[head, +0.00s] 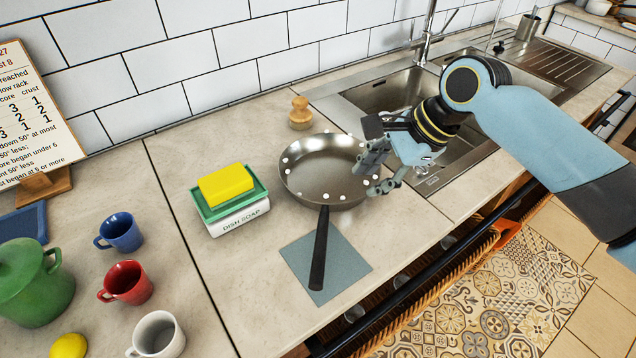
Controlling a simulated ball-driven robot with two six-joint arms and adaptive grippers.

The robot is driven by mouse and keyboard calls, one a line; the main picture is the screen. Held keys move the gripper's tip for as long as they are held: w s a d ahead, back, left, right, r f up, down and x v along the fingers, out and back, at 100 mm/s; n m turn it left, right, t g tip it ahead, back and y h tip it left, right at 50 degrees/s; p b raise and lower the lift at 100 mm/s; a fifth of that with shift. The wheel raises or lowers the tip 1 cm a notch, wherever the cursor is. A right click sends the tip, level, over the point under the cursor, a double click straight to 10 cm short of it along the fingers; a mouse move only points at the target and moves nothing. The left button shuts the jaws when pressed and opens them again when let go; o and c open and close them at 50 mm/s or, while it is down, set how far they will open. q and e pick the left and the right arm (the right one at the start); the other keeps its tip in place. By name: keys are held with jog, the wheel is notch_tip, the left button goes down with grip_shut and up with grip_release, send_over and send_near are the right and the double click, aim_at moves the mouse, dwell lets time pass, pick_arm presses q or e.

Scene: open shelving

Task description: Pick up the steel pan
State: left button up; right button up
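The steel pan (322,172) rests on the counter in the middle of the head view, its black handle (319,250) pointing toward the front over a blue-grey mat (300,262). Small white dots show around its rim. My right gripper (370,178) comes in from the right and is at the pan's right rim. Its two fingers are spread, with a gap between the tips. I cannot tell whether they touch the pan. My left gripper is not in view.
The sink (385,92) lies behind my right arm. Mugs (126,283) and a green pot (32,285) stand at left.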

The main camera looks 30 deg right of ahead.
aim_at(347, 199)
jog(key=x, duration=0.3)
jog(key=shift+a+f, duration=0.1)
jog(key=shift+f, duration=0.15)
jog(key=x, duration=0.4)
jog(key=shift+w+a+f, duration=0.1)
jog(key=shift+a, duration=0.2)
jog(key=shift+w+a+f, duration=0.1)
jog(key=shift+a+f, duration=0.05)
jog(key=shift+f, duration=0.3)
grip_shut()
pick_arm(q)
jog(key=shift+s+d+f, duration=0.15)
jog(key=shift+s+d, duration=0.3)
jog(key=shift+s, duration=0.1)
pick_arm(e)
jog(key=shift+w, duration=0.1)
